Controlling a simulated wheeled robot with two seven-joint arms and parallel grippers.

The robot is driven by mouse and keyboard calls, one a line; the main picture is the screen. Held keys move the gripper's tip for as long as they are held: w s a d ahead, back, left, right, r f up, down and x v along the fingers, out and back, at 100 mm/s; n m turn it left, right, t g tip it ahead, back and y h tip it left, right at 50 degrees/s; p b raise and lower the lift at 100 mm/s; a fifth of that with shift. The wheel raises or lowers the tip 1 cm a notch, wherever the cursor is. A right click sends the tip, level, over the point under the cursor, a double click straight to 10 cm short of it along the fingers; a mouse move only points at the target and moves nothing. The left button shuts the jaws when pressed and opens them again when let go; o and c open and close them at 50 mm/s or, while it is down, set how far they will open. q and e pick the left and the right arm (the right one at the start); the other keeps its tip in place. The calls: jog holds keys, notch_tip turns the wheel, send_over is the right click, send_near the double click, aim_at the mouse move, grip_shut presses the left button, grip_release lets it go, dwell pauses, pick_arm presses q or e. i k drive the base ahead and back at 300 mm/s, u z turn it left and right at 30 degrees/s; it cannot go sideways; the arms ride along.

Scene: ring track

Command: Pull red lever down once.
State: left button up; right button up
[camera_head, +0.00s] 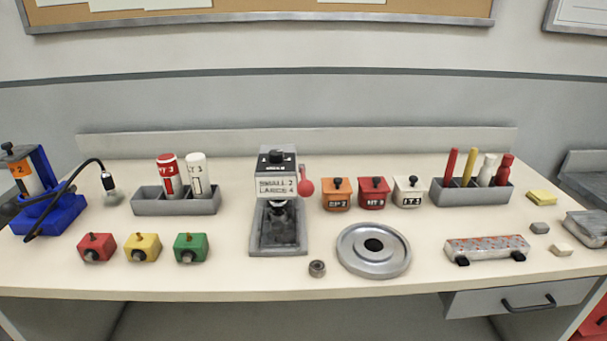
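A red lever (306,187) with a round red knob sits on the right side of a grey and black machine (278,205) in the middle of the table. The knob is beside the machine's label, which reads "SMALL 2" and "LARGE 4". The lever's thin upper part shows above the knob, close to the machine's side. Neither of my grippers is in the head view.
A round grey disc (350,260) and a small ring (317,268) lie in front. Coloured blocks (142,248) and a blue stand (48,200) are at left.

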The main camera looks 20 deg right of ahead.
aim_at(305, 188)
jog(key=k, duration=0.5)
jog(key=u, duration=1.05)
jog(key=i, duration=0.9)
jog(key=z, duration=1.65)
